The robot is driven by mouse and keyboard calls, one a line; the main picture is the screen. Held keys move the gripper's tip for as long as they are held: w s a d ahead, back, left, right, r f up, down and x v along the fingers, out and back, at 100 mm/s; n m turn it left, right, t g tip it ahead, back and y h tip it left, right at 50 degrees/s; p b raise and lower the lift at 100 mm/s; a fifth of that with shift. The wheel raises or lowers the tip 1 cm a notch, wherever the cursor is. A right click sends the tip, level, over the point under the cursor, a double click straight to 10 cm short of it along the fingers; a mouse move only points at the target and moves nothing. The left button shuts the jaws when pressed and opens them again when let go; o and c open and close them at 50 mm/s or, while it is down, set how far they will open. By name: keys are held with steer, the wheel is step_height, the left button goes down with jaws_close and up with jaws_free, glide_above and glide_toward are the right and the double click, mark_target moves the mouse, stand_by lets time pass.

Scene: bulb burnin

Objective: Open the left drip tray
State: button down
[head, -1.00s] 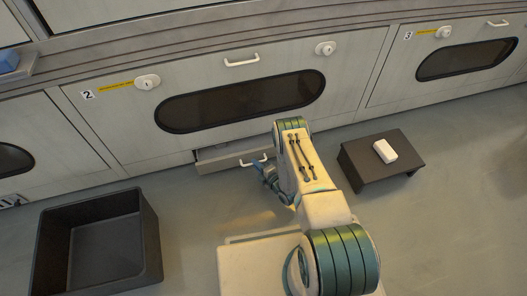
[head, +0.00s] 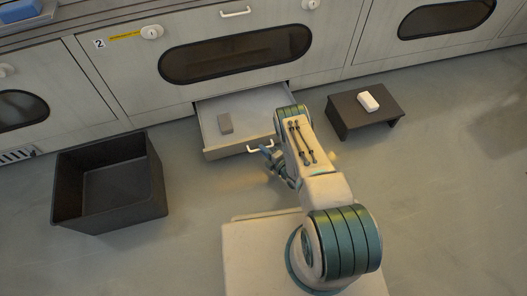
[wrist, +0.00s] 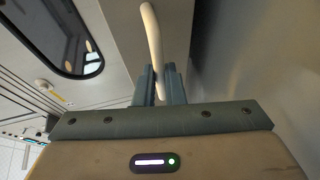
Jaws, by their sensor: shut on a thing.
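The drip tray (head: 213,127) is a shallow grey drawer below the oven-like door marked 2. My gripper (head: 272,158) is at that handle, partly hidden by my arm in the head view. In the wrist view my gripper (wrist: 160,88) is shut on the pale handle (wrist: 153,45), with a finger on each side of it.
A black open bin (head: 108,185) stands on the floor at left. Bare floor (head: 440,190) lies at right. The door with the dark window (head: 235,53) is shut above the tray.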

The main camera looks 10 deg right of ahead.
steer(key=shift+s+d, duration=0.15)
steer(key=shift+s, duration=0.05)
steer(key=c, duration=1.5)
jaws_free()
